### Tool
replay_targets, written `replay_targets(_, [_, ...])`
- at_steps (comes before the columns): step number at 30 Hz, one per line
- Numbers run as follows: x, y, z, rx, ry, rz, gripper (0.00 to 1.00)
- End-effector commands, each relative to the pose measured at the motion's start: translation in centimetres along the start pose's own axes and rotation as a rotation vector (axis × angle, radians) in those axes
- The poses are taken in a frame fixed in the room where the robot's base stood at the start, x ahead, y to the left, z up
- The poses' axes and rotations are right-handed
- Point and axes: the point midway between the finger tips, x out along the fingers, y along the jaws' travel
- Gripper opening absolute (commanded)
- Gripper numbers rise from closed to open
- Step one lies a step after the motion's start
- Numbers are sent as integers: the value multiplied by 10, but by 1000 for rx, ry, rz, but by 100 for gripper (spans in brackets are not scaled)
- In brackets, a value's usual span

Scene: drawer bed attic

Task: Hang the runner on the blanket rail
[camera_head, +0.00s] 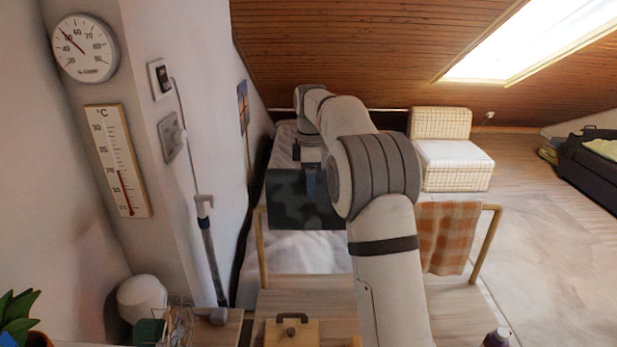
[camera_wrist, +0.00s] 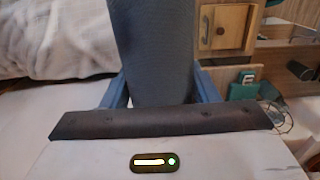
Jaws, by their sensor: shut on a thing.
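The runner (camera_head: 290,207) is a dark grey, mottled cloth. In the head view it hangs below my gripper (camera_head: 312,185), which is shut on it near its upper middle. In the wrist view the grey runner (camera_wrist: 155,45) passes between the two blue-grey fingers of my gripper (camera_wrist: 160,88) and fills the space there. The blanket rail (camera_head: 489,230) is a light wooden frame with a post at each end. The runner and my arm cover most of its bar. I cannot tell whether the runner touches the bar or is only in front of it.
An orange checked cloth (camera_head: 450,237) hangs on the right part of the rail. A bed with pale bedding (camera_head: 300,250) lies behind it. A wooden board with a handle (camera_head: 292,332) is in front. A wall stands close on the left; open floor (camera_head: 545,210) is at right.

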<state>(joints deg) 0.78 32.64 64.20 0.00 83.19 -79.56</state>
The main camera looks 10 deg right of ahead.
Motion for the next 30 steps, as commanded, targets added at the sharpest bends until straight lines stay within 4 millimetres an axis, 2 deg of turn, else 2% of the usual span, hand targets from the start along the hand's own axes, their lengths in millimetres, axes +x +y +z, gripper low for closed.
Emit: replay_targets(30, [82, 0, 1, 1, 0, 1, 15])
